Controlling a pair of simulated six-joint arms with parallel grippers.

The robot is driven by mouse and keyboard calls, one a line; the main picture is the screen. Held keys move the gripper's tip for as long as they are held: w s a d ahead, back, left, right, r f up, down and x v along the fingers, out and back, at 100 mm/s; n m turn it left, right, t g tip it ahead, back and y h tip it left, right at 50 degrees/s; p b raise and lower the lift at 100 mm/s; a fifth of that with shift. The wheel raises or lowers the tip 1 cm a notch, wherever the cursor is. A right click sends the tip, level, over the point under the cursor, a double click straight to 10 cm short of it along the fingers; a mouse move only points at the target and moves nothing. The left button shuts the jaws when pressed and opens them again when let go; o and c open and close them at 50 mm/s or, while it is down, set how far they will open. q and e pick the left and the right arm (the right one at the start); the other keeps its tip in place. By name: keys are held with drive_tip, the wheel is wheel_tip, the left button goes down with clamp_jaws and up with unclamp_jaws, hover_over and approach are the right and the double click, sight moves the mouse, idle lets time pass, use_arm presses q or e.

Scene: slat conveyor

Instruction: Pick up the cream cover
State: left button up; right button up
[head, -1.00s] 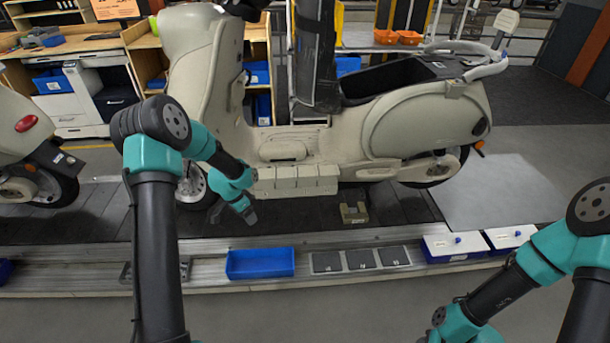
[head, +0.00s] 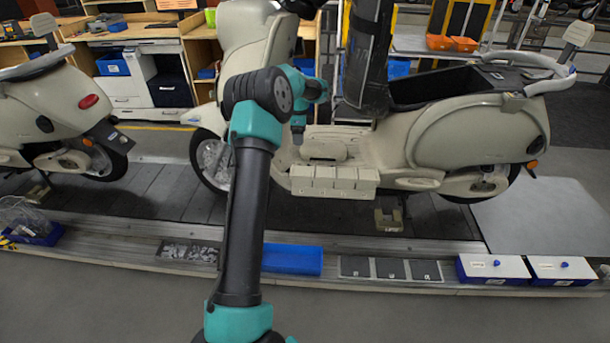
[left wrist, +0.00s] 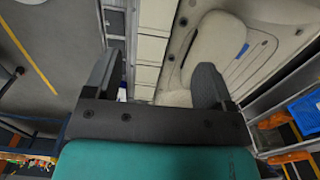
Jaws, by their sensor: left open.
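A cream scooter (head: 440,135) stands on the slat conveyor. A rounded cream cover (head: 323,150) lies on its footboard, just above a row of cream blocks (head: 333,178). My left gripper (head: 298,138) is at the left end of this cover, partly hidden by my arm. In the left wrist view, my left gripper (left wrist: 158,76) has its two fingers wide apart with nothing gripped. Beyond the right finger is a rounded cream panel (left wrist: 215,50) with a blue mark, probably the cover. My right gripper is out of view.
A blue tray (head: 293,260), grey pads (head: 390,268) and white-lidded blue boxes (head: 494,268) line the conveyor's front edge. A dark upright column (head: 366,60) rises behind the footboard. Another cream scooter (head: 55,115) stands at left.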

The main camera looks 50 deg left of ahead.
use_arm(q)
hover_over(301, 171)
drive_tip(key=f, duration=1.2)
drive_tip(key=shift+a, duration=0.25)
drive_tip(key=shift+w+d+f, duration=0.1)
drive_tip(key=shift+f, duration=1.2)
drive_tip(key=shift+d+f, duration=0.1)
drive_tip(key=shift+f, duration=1.2)
drive_tip(key=c, duration=0.7)
drive_tip(key=shift+o, duration=0.2)
drive_tip(key=shift+r, duration=0.1)
wheel_tip(301, 171, up, 10)
